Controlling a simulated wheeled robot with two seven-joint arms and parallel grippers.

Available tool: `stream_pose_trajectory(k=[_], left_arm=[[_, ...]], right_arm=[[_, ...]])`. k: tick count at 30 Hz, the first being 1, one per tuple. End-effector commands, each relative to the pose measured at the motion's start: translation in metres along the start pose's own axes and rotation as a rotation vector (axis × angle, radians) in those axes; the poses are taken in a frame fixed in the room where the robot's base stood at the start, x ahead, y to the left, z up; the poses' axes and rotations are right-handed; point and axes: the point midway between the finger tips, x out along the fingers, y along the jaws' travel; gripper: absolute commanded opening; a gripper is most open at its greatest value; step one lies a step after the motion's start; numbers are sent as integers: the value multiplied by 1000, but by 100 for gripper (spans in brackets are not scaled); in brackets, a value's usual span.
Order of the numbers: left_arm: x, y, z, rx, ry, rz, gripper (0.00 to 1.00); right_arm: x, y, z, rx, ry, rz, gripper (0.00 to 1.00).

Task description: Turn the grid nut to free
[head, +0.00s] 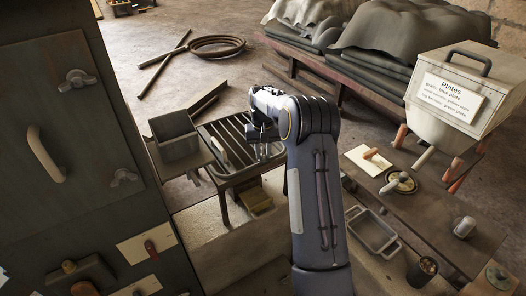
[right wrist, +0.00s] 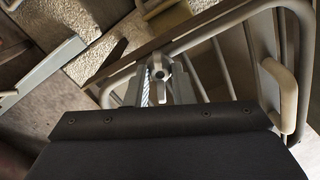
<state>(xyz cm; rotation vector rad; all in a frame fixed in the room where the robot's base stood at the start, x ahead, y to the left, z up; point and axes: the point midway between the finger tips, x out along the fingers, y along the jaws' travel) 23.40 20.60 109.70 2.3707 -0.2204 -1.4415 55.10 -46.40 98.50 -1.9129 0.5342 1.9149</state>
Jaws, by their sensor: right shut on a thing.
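The grid (head: 228,142), a dark slatted frame with a pale handle (head: 219,151), stands left of my right arm in the head view. My right gripper (head: 265,151) reaches down at its right side. In the right wrist view, the pale wing-shaped grid nut (right wrist: 158,67) is at the fingertips of the right gripper (right wrist: 160,82), which is shut on it. The bent tube frame of the grid (right wrist: 222,28) and its handle (right wrist: 283,92) also show there. The nut is too small to make out in the head view. My left gripper is not in view.
A grey open bin (head: 173,136) stands left of the grid. A dark cabinet (head: 60,130) with wing nuts and a handle fills the left. A "Plates" box (head: 455,95) is at upper right.

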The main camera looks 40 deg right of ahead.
Motion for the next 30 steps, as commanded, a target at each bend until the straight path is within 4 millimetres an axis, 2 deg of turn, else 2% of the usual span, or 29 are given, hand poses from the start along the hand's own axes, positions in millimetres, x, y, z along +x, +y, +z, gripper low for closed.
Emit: stream_pose_trajectory(k=[6,15,30], left_arm=[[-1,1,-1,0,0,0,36],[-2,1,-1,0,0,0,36],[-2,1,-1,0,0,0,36]], right_arm=[[-1,0,-1,-184,3,-1,0],[-1,0,-1,-366,4,1,0],[-1,0,-1,-450,5,1,0]])
